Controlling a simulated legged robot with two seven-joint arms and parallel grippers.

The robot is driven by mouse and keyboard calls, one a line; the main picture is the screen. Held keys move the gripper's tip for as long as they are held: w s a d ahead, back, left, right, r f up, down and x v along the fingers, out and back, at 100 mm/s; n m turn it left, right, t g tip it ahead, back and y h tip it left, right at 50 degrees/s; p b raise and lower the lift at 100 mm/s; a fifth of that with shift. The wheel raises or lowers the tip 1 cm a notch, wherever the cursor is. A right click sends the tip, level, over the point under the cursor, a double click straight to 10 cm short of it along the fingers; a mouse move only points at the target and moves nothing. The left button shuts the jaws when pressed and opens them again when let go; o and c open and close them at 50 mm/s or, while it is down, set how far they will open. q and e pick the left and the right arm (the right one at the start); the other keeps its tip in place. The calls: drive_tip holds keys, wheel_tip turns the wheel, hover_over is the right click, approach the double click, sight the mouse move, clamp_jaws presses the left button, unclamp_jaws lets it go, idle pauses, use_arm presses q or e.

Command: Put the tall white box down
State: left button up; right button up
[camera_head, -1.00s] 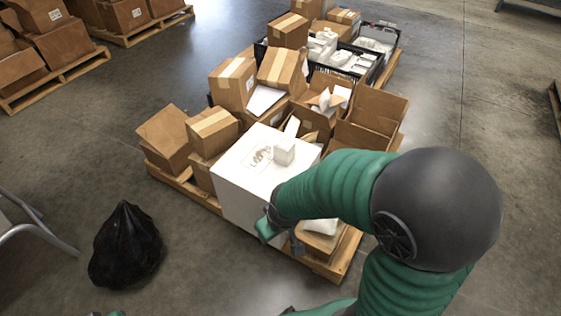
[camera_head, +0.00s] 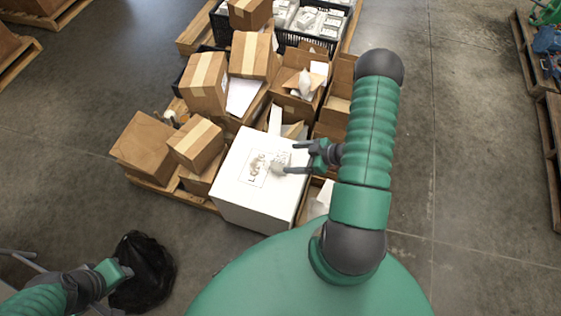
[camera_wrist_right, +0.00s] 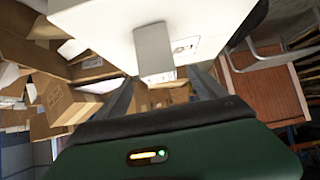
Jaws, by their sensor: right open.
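The tall white box (camera_head: 279,163) is a small plain carton over the top of the large white box (camera_head: 235,190), at the fingertips of my right gripper (camera_head: 291,158). That gripper reaches in from the right with its two fingers apart. In the right wrist view the tall white box (camera_wrist_right: 154,50) shows between the spread fingers (camera_wrist_right: 163,88), in front of the large white box (camera_wrist_right: 100,22). I cannot tell if it touches the fingers. My left gripper (camera_head: 121,272) is at lower left by a black bag; its jaws are unclear.
Brown cartons (camera_head: 197,144) and open boxes (camera_head: 300,80) crowd the pallet (camera_head: 170,192) behind and left of the large white box. A black crate (camera_head: 300,37) stands at the back. The black bag (camera_head: 146,275) lies on the floor.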

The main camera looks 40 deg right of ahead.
sight(287, 159)
drive_tip(key=x, duration=0.4)
drive_tip(key=shift+a+b, duration=0.1)
drive_tip(key=shift+b, duration=0.2)
drive_tip(key=shift+w+f+b, duration=0.2)
drive_tip(key=shift+w+f, duration=0.2)
drive_tip(key=shift+f, duration=0.2)
drive_tip(key=shift+w+f+b, duration=0.2)
drive_tip(key=shift+w+f, duration=0.25)
drive_tip(key=shift+f, duration=0.15)
drive_tip(key=b+x, duration=0.1)
drive_tip(key=x, duration=0.2)
drive_tip(key=shift+w+a, duration=0.15)
drive_tip(key=shift+a, duration=0.1)
drive_tip(key=shift+a+r, duration=0.1)
drive_tip(key=shift+a, duration=0.05)
drive_tip(key=shift+d, duration=0.25)
drive_tip(key=c, duration=1)
use_arm(q)
drive_tip(key=x, duration=0.2)
drive_tip(key=shift+s+f, duration=0.25)
drive_tip(key=shift+f, duration=0.15)
use_arm(e)
drive_tip(key=shift+a, duration=0.1)
clamp_jaws()
